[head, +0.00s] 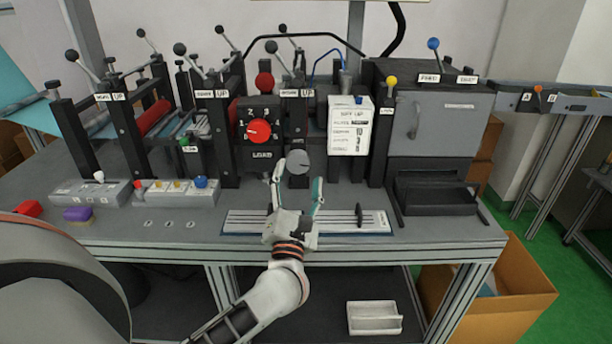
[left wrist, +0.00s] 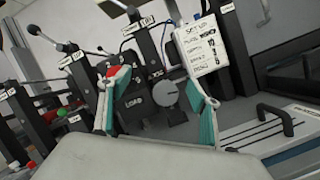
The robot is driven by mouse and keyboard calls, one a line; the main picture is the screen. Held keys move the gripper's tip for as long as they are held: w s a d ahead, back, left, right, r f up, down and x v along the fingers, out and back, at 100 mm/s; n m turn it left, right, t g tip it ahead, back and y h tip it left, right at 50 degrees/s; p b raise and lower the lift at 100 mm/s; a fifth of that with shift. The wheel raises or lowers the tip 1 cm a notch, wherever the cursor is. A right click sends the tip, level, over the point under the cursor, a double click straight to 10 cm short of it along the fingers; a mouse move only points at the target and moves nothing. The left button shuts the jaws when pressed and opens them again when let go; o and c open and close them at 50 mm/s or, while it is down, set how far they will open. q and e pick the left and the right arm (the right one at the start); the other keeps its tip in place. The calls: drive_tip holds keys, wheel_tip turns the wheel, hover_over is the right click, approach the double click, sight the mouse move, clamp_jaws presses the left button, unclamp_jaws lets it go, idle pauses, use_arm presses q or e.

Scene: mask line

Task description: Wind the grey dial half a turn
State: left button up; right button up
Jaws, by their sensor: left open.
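The grey dial (head: 298,162) is a round grey knob low on the front of the machine, to the right of the LOAD panel. In the left wrist view the grey dial (left wrist: 165,93) shows between my fingers, with a small mark on its face. My left gripper (head: 299,176) is open, its two fingers spread on either side of the dial in the picture. In the left wrist view the left gripper (left wrist: 155,85) frames the dial with nothing in its jaws. I cannot tell whether either finger touches the dial. My right gripper is not in view.
A red numbered dial (head: 258,131) sits above the LOAD label. A set-up card (head: 348,128) stands to the right. Below the gripper lies a slotted plate (head: 345,222) with a black handle. Several levers rise behind. The bench's front right (head: 450,230) is clear.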

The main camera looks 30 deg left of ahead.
sight(298, 166)
use_arm(q)
drive_tip(key=w+a+f+n+g, duration=0.1)
drive_tip(key=n, duration=0.2)
drive_tip(key=w+a+f+n+g, duration=0.1)
drive_tip(key=f+n+g, duration=0.1)
drive_tip(key=w+a+f+n+g+b, duration=0.1)
drive_tip(key=n, duration=0.2)
drive_tip(key=shift+w+f+n+g, duration=0.25)
drive_tip(key=shift+w+n+g, duration=0.05)
drive_tip(key=x, duration=0.7)
drive_tip(key=shift+w+a, duration=0.1)
drive_tip(key=shift+w, duration=0.05)
drive_tip(key=c, duration=1.1)
